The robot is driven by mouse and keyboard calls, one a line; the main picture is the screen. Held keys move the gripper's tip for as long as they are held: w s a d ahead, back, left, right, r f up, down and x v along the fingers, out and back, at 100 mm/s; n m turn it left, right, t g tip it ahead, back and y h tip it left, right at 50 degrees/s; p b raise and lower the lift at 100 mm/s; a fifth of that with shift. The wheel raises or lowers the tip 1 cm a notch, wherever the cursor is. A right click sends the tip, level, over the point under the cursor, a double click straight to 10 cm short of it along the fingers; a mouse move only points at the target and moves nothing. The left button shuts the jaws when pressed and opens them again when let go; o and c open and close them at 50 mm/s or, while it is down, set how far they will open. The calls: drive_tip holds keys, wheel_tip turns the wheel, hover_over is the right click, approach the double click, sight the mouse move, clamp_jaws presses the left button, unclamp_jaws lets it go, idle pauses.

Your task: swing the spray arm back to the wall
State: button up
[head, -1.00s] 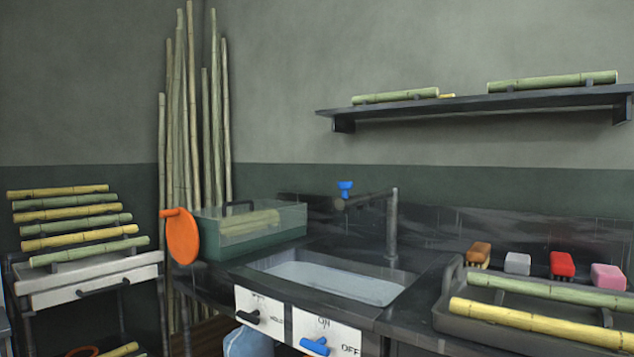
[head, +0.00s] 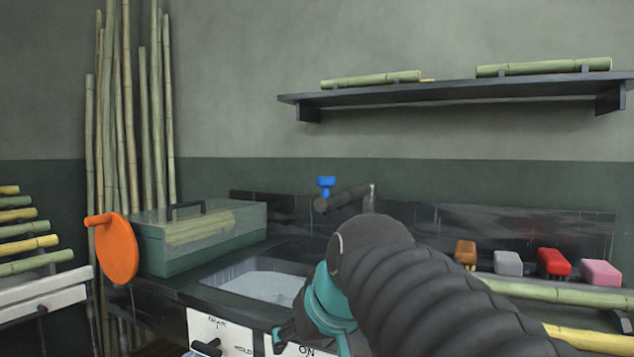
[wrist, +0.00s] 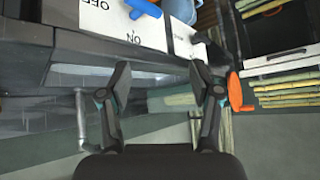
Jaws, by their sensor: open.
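The spray arm (head: 343,199) is a dark horizontal tube above the sink (head: 255,282), with a blue knob (head: 326,186) at its left end. It joins an upright post (head: 372,196), whose lower part is hidden behind my arm. The tube points left and toward me, apart from the wall behind. A grey post (wrist: 81,118) shows at the left of the wrist view; the blue knob cannot be made out there. My gripper (wrist: 160,74) is open and empty, in front of the counter, below and apart from the spray arm in the head view.
A lidded green box (head: 205,245) and an orange disc (head: 118,248) stand left of the sink. Several brushes or blocks, including a red one (head: 553,263), lie at right. A shelf (head: 450,90) hangs above. Panels with ON/OFF labels (wrist: 130,20) front the counter.

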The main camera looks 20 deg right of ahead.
drive_tip(key=w+d+r+t+b, duration=0.1)
drive_tip(key=w+d+r, duration=0.15)
drive_tip(key=r, duration=0.45)
drive_tip(key=w+d+r+t, duration=0.2)
drive_tip(key=d+r, duration=0.2)
drive_tip(key=r, duration=0.4)
drive_tip(key=t+h, duration=0.2)
approach(326, 177)
drive_tip(key=x, duration=0.5)
drive_tip(key=b+x, duration=0.1)
drive_tip(key=x, duration=0.5)
drive_tip(key=shift+w+d+r, duration=0.15)
drive_tip(key=shift+w+d, duration=0.1)
clamp_jaws()
